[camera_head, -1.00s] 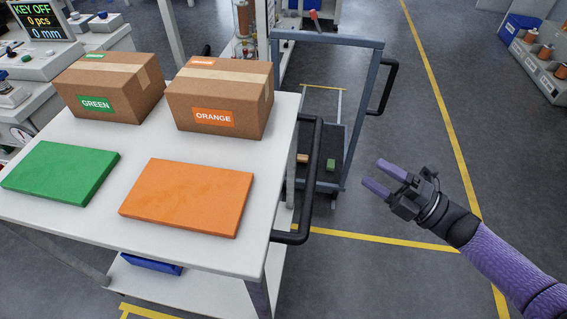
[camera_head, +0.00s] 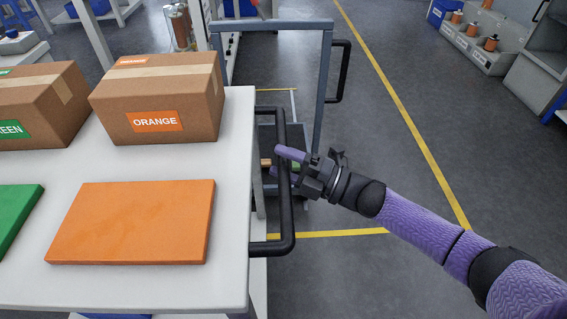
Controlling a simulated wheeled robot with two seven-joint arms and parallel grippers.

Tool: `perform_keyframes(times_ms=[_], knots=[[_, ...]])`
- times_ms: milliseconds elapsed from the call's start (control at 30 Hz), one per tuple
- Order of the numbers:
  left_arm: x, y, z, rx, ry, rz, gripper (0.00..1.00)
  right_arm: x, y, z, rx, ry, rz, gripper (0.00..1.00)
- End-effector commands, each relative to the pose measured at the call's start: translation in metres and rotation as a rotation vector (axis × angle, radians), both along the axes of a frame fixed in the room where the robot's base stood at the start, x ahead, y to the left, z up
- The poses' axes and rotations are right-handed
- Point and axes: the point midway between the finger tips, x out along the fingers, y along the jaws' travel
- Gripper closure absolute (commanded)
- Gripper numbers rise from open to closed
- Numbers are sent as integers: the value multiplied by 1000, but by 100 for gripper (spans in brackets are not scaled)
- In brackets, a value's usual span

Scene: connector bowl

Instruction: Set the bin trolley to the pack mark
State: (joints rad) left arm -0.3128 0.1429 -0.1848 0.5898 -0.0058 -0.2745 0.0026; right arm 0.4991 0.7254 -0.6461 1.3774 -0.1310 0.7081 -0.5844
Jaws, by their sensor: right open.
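A white-topped trolley (camera_head: 237,130) stands at the left, with a black handle (camera_head: 286,215) on its right side. On it are a cardboard box labelled ORANGE (camera_head: 155,95), a box with a green label (camera_head: 40,92), an orange slab (camera_head: 135,222) and a partly cut-off green slab (camera_head: 15,215). My right gripper (camera_head: 276,161) is open at the handle's upright bar. One finger crosses in front of the bar and the other appears partly behind it; contact is unclear. My left gripper is out of view.
A blue-grey framed cart (camera_head: 325,75) with its own black handle (camera_head: 341,70) stands behind the trolley. Yellow floor lines (camera_head: 410,120) run on the right, with another (camera_head: 335,233) beside the trolley. Grey floor is clear at the right. Copper spools (camera_head: 490,43) sit on a far rack.

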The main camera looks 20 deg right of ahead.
Motion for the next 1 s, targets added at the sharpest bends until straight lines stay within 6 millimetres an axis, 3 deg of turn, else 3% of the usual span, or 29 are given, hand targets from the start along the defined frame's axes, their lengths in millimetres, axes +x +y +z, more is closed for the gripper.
perform_keyframes(times_ms=[233, 533, 1000], knots=[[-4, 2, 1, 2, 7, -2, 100, 1, 1, 1, 0, 0, 0, 35], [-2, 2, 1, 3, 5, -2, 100, 1, 1, 0, 0, 0, 0, 99], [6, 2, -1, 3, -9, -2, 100, 1, 1, 0, 0, 0, -1, 100]])
